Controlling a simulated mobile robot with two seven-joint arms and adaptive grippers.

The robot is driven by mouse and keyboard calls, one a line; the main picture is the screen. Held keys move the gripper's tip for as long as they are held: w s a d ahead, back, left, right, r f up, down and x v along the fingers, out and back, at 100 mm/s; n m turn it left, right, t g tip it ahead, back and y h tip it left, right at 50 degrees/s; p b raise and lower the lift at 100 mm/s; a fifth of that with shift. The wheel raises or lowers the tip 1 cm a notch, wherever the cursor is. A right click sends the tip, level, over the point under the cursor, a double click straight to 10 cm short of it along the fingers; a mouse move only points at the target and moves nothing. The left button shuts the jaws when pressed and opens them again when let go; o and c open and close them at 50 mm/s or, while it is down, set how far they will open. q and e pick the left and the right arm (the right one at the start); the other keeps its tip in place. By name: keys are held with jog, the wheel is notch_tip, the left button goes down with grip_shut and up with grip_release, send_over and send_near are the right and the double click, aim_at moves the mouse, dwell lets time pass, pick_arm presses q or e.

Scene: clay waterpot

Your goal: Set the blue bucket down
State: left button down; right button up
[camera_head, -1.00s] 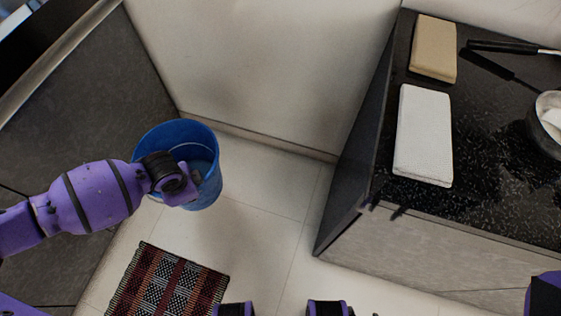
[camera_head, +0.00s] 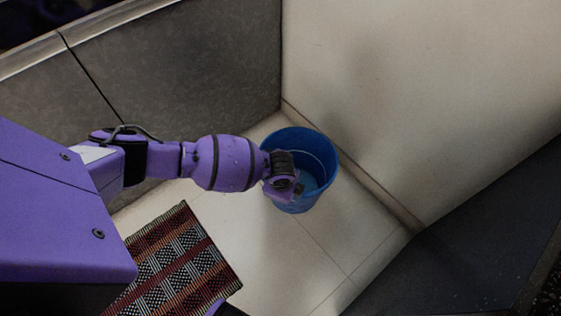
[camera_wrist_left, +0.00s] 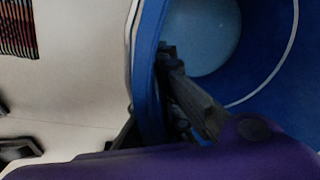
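The blue bucket (camera_head: 318,157) is in the middle of the head view, with a thin pale wire handle lying inside it. My left gripper (camera_head: 290,190) is at the bucket's near left rim. In the left wrist view the bucket's wall (camera_wrist_left: 149,70) passes between the fingers of the left gripper (camera_wrist_left: 155,115), one inside and one outside, so it is shut on the rim. The bucket looks upright. Whether its base touches the floor cannot be told. My right gripper is in neither view.
A woven striped mat (camera_head: 178,262) lies on the pale tiled floor (camera_head: 325,262), left of and nearer than the bucket. A grey panel (camera_head: 190,75) stands behind at left, a pale wall (camera_head: 430,90) at right. A dark cabinet side (camera_head: 460,262) is at lower right.

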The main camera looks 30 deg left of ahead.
pick_arm(q)
jog(key=shift+w+d+f, duration=0.45)
jog(key=shift+w+f, duration=0.05)
jog(key=shift+w, duration=0.1)
jog(key=f+b, duration=0.2)
jog(key=f, duration=0.2)
jog(key=shift+w+d+f+b, duration=0.2)
jog(key=shift+w+d+b, duration=0.15)
jog(key=shift+d+b, duration=0.05)
jog(key=c, duration=2)
grip_release()
jog(key=shift+r, duration=0.1)
jog(key=r+p, duration=0.2)
jog(key=r, duration=0.2)
jog(key=s+r+p, duration=0.1)
jog(key=r+p, duration=0.1)
jog(key=r, duration=0.2)
jog(key=s+r+p, duration=0.1)
jog(key=r+p, duration=0.1)
jog(key=r, duration=0.2)
jog(key=shift+d, duration=0.1)
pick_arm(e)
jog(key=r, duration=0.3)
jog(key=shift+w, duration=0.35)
